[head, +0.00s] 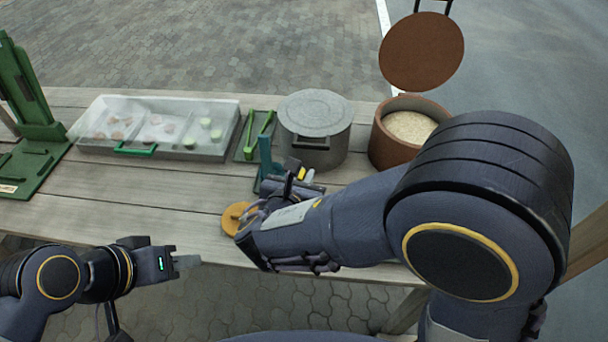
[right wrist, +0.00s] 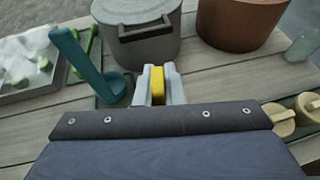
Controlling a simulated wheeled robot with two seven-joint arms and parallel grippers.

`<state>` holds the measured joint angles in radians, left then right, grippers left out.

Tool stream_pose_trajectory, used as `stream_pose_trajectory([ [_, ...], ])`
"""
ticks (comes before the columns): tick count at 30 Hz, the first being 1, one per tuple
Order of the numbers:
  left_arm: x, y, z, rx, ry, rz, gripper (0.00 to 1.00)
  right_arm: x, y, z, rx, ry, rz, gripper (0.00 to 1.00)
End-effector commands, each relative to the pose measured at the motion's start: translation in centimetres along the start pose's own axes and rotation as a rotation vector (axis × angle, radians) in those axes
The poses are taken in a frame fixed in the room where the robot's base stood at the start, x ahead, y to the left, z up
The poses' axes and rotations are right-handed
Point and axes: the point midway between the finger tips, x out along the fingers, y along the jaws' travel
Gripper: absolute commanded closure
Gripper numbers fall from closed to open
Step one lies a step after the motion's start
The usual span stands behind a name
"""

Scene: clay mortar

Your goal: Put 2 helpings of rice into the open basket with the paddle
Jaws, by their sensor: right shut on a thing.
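My right gripper (head: 304,174) is shut on a yellow piece (right wrist: 158,84), seen between its two pale fingers (right wrist: 160,86) in the right wrist view; I cannot tell whether it is the paddle's handle. It is in front of the grey lidded pot. A brown tub (head: 378,140) holds white rice (head: 410,127), and its round brown lid (head: 422,52) is raised behind it. Tan round pieces (right wrist: 281,118) lie at the right edge in the right wrist view; I cannot tell whether one is the open basket. My left gripper (head: 180,262) is low at the table's front edge, its jaws unclear.
A teal upright tool (head: 266,160) stands by the grey pot (head: 314,125). Green tongs (head: 258,134) lie left of it, beside a clear-lidded tray (head: 150,128). A green press (head: 35,120) is at far left. An orange-tan disc (head: 232,216) lies near the front edge. Table front left is clear.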

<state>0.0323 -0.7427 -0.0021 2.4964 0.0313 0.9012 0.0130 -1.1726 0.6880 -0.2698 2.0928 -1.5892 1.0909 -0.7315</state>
Motion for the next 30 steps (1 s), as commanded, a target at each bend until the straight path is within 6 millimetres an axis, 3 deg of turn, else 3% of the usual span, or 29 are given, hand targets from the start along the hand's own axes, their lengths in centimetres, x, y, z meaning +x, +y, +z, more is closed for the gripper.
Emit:
stream_pose_trajectory([
  [30,0.55,-0.25,0.28,0.000,0.000,0.000,0.64,0.29,0.00,-0.68,0.000,-0.001,0.000,1.00],
])
